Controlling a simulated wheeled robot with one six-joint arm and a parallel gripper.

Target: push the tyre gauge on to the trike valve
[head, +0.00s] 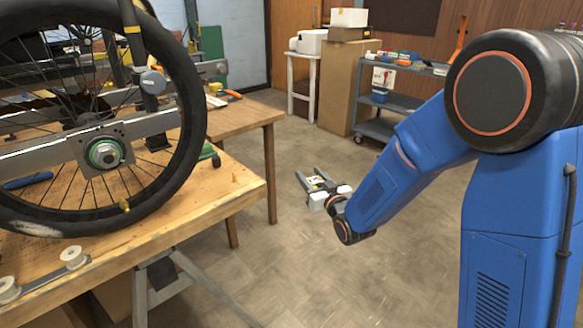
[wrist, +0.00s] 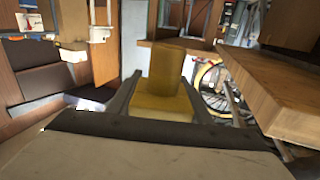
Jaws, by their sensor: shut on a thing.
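My gripper (head: 312,174) is out over open floor, to the right of the workbench and apart from the wheel. The gauge's far side is hidden. The trike wheel (head: 188,120) stands upright at the left of the head view. A small brass piece at the lower rim looks like the trike valve (head: 124,205). A gap of floor and bench lies between gripper and valve.
A second table (head: 245,115), a cardboard box (head: 345,85) and a shelf cart (head: 400,98) stand behind. Floor around my gripper is clear.

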